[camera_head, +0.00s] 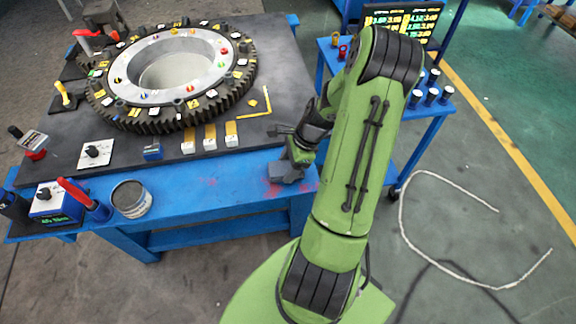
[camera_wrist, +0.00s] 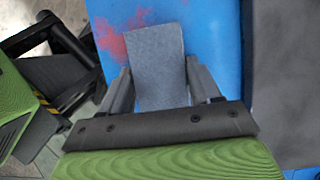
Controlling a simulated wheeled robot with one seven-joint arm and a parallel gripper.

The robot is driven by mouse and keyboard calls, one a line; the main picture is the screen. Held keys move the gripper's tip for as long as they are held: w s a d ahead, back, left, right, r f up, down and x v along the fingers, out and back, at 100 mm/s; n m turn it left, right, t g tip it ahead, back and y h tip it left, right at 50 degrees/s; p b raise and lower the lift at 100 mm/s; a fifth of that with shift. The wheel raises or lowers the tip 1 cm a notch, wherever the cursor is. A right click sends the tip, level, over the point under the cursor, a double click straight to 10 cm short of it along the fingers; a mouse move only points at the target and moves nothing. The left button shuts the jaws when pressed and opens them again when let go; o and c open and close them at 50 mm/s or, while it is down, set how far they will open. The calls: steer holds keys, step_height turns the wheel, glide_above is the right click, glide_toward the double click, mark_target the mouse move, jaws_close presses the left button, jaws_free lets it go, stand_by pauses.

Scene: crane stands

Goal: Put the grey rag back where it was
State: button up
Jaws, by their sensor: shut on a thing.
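The grey rag (camera_wrist: 155,60) is between the two fingers of my gripper (camera_wrist: 152,88) in the wrist view. The fingers are shut on it from both sides. Behind it in that view are the blue table edge and some red smears. In the head view my gripper (camera_head: 288,172) is at the front right edge of the blue workbench (camera_head: 215,190). The rag shows there as a small grey piece at the fingertips, partly hidden by my gripper. I cannot tell whether the rag touches the bench.
A large dark gear ring (camera_head: 165,125) covers much of the bench's dark mat (camera_head: 275,55). A tin can (camera_head: 131,198) and a red-handled tool in a blue holder (camera_head: 98,210) stand at the front left. A blue side table (camera_head: 425,108) with several blue-and-white cylinders is right of my arm.

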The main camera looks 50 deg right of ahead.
steer(key=o, duration=0.9)
steer(key=shift+f, duration=0.1)
steer(key=shift+o, duration=0.2)
steer(key=p+v, duration=0.3)
steer(key=v, duration=0.9)
steer(key=w+a+r+n+h, duration=0.2)
steer(key=a+r+n+h, duration=0.2)
steer(key=a+r+n, duration=0.8)
steer(key=s+a+r+n+t, duration=0.1)
steer(key=s+a+r+n, duration=0.1)
steer(key=s+a+n, duration=0.3)
steer(key=s+a+r+n+t, duration=0.2)
steer(key=s+a+r+n, duration=0.1)
steer(key=s+a+n, duration=0.2)
steer(key=a+n, duration=0.2)
steer(key=shift+a+r+n, duration=0.3)
steer(key=shift+n, duration=0.1)
